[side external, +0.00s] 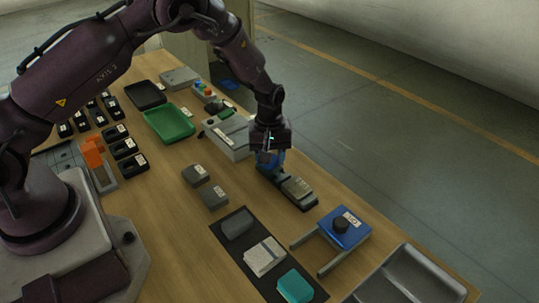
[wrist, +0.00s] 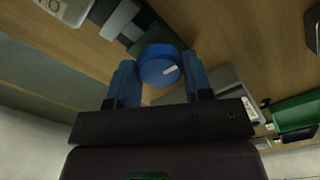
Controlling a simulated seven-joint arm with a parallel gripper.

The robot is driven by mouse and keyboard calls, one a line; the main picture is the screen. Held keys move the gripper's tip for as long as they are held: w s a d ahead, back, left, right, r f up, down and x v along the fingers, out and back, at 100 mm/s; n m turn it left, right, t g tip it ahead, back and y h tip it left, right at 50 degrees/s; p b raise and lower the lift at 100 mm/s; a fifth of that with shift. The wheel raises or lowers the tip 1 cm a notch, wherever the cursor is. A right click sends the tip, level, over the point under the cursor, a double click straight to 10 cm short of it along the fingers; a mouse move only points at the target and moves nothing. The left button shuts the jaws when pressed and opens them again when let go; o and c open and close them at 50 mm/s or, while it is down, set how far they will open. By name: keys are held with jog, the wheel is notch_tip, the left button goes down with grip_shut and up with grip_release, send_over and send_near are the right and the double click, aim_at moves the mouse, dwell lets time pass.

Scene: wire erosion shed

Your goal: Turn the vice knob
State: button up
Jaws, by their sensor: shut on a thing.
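The vice is a low black body (side external: 268,173) with a grey block (side external: 297,187) on its near end, lying on the wooden table in the side view. Its knob (wrist: 158,66) is blue and many-sided, with a small pale mark on its face in the wrist view. My gripper (side external: 270,157) points down over the far end of the vice, and its blue fingers hide most of the knob in the side view. In the wrist view the fingers stand on both sides of the knob, shut on it.
A blue fixture (side external: 355,235) with a black knob stands nearer the camera, beside a grey tray (side external: 410,280). A light grey box (side external: 226,141) stands close left of my gripper. A green tray (side external: 168,124) lies farther back.

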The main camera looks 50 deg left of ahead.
jog(key=shift+n, duration=0.7)
jog(key=o, duration=0.9)
jog(key=shift+o, duration=0.2)
notch_tip(320, 180, up, 13)
